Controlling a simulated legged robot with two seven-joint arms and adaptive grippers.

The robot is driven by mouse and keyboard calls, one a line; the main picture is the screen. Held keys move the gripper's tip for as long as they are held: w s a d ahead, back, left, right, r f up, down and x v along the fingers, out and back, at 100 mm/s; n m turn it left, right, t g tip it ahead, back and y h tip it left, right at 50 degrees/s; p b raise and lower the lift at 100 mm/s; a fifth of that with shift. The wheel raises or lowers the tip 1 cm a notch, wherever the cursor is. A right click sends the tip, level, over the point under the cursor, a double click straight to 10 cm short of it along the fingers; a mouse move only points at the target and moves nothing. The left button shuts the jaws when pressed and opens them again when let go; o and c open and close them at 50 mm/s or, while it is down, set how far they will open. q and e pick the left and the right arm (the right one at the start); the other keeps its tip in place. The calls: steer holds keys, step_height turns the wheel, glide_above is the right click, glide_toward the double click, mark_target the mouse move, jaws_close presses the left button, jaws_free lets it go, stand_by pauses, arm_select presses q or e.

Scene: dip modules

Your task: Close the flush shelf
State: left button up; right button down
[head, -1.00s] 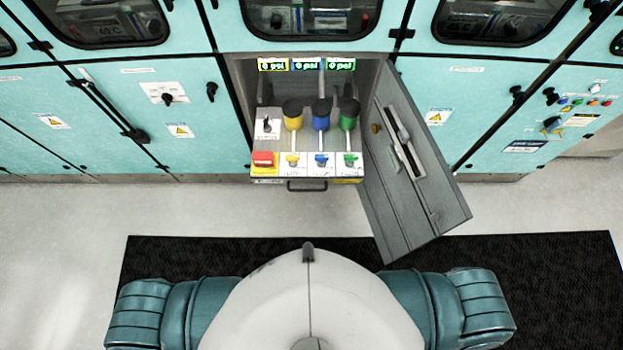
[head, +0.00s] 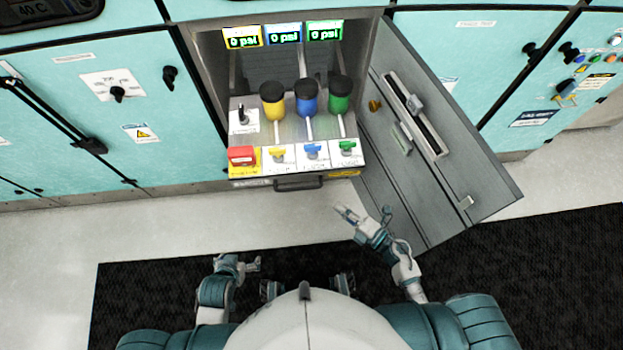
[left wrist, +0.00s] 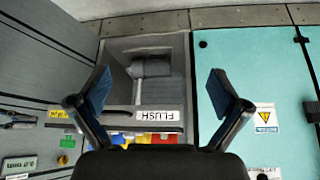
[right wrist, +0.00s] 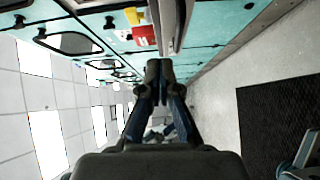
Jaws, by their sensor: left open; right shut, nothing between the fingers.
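The flush shelf (head: 262,178) is pulled out of its open bay, with a dark handle (head: 298,183) on its front. It carries yellow, blue and green capped cylinders and small coloured valves. In the left wrist view its front (left wrist: 158,115) bears a FLUSH label between my fingers. My left gripper (head: 250,264) is open and empty, low in front of the shelf and apart from it. It also shows open in the left wrist view (left wrist: 157,90). My right gripper (head: 348,213) is shut and empty, right of the handle and near the open door; its closed fingers show in the right wrist view (right wrist: 160,68).
A grey door (head: 440,140) stands swung open to the right of the shelf. Teal cabinets (head: 60,130) flank the bay. A black mat (head: 140,290) lies on the pale floor, which is clear before the shelf.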

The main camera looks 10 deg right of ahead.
steer(key=n, duration=0.1)
glide_toward(304, 172)
steer(key=shift+y, duration=0.3)
steer(key=x, duration=0.3)
steer(key=b+x, duration=0.1)
steer(key=x, duration=0.1)
steer(key=shift+s+a+f, duration=0.2)
steer(key=shift+a+f, duration=0.15)
steer(key=shift+a, duration=0.15)
steer(key=shift+w, duration=0.65)
arm_select(q)
steer(key=w+r+t, duration=0.1)
steer(key=w+d+r+t, duration=0.1)
steer(key=w, duration=0.1)
steer(key=shift+w+d+r+h, duration=0.1)
steer(key=shift+w+r+h, duration=0.1)
steer(key=shift+r+h, duration=0.1)
arm_select(e)
steer(key=shift+w+d, duration=0.1)
steer(key=shift+w, duration=0.1)
